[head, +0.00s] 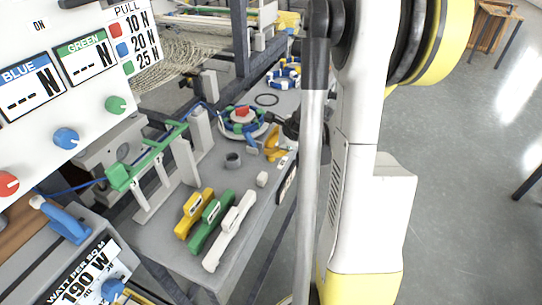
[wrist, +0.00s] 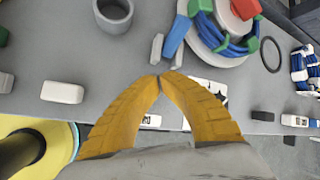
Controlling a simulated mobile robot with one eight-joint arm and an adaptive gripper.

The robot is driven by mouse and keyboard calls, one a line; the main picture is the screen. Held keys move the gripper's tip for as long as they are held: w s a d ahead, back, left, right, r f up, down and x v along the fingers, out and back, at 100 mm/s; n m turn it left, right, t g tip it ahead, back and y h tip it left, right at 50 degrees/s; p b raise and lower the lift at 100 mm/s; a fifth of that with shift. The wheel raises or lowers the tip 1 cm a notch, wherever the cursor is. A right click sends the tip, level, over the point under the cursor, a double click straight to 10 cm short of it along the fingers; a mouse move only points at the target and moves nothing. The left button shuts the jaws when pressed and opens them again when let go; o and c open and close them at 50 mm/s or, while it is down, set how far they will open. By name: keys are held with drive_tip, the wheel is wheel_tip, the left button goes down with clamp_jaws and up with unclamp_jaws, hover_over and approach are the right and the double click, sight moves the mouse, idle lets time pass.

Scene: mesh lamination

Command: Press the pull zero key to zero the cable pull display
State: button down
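The panel at upper left in the head view carries a blue display (head: 33,88) and a green display (head: 92,60), both showing dashes and N. A PULL legend (head: 130,38) beside them lists red 10 N, blue 20 N and green 25 N. My gripper (head: 272,155) is over the bench's right side, yellow fingers pointing down. In the wrist view the fingertips of my gripper (wrist: 159,77) meet with nothing between them. A small white block with dark lettering (wrist: 151,121) is partly hidden between the fingers. I cannot tell which piece is the pull zero key.
A white block (wrist: 62,92) and a grey ring (wrist: 114,14) sit left of the fingers. A round reel with blue cable (wrist: 225,30) is at upper right. Yellow, green and white handled tools (head: 230,230) lie on the bench's near end. Open floor is to the right.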

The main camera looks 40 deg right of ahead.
drive_tip(key=shift+f+b, duration=0.3)
drive_tip(key=shift+r, duration=0.1)
idle(0.4)
drive_tip(key=shift+r+p, duration=0.75)
drive_tip(key=shift+r, duration=0.15)
wheel_tip(320, 180, up, 5)
drive_tip(key=p, duration=0.4)
idle(0.6)
